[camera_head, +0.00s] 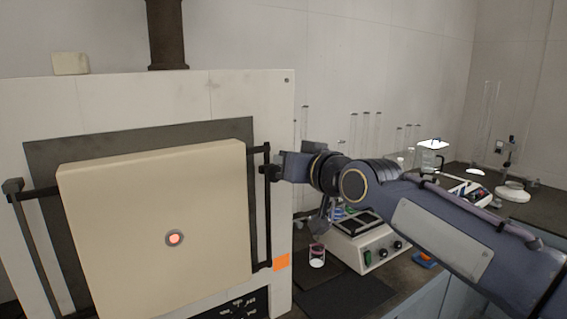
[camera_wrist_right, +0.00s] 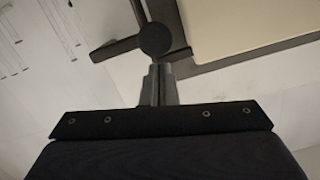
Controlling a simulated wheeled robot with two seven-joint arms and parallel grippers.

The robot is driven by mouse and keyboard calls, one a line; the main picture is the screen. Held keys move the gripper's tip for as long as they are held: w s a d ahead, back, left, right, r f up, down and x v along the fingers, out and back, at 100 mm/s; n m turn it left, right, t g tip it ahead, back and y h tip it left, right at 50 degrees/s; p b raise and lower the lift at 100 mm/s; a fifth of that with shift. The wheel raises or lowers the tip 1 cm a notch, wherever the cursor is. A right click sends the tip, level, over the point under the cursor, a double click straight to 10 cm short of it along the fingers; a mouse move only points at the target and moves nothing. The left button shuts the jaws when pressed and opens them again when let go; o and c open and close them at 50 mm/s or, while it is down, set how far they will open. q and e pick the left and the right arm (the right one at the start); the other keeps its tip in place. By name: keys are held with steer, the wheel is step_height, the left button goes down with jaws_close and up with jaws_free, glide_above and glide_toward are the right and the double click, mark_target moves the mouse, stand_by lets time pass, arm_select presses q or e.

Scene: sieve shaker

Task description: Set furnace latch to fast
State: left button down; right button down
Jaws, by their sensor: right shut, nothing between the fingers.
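The furnace (camera_head: 281,115) stands at the left in the head view, its thick beige door (camera_head: 150,200) closed over the dark front plate, with a glowing peephole in the middle. The furnace latch (camera_head: 268,210) is a dark upright bar with arms along the door's right edge. In the right wrist view a round dark knob (camera_wrist_right: 155,40) with a bar shows just beyond my fingertips. My right gripper (camera_head: 277,170) is at the latch's upper end, its fingers (camera_wrist_right: 158,84) shut and empty. I cannot tell whether they touch the knob. My left gripper is not in view.
Right of the furnace, a white shaker unit (camera_head: 365,245) and a small beaker (camera_head: 317,257) stand on the dark bench under my right arm. Glassware stands farther back.

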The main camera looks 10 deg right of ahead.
steer(key=shift+a+f, duration=0.1)
steer(key=shift+f, duration=0.2)
stand_by(0.4)
steer(key=shift+r, duration=0.1)
steer(key=s+d+r, duration=0.4)
steer(key=s+r, duration=0.1)
steer(key=s, duration=0.4)
steer(key=shift+s+d+b, duration=0.2)
steer(key=shift+s+b, duration=0.1)
steer(key=shift+b, duration=0.15)
steer(key=s+d+f+m+g, duration=0.1)
steer(key=s+f+g, duration=0.2)
steer(key=s+f, duration=0.4)
steer(key=s+f+m+g+h, duration=0.1)
steer(key=s+f+g, duration=0.2)
steer(key=s+f, duration=0.5)
steer(key=s+d+f+m+g+h, duration=0.1)
steer(key=s+f+g, duration=0.2)
steer(key=f, duration=2)
steer(key=s, duration=0.5)
steer(key=shift+d+f+g, duration=0.3)
steer(key=shift+g, duration=0.1)
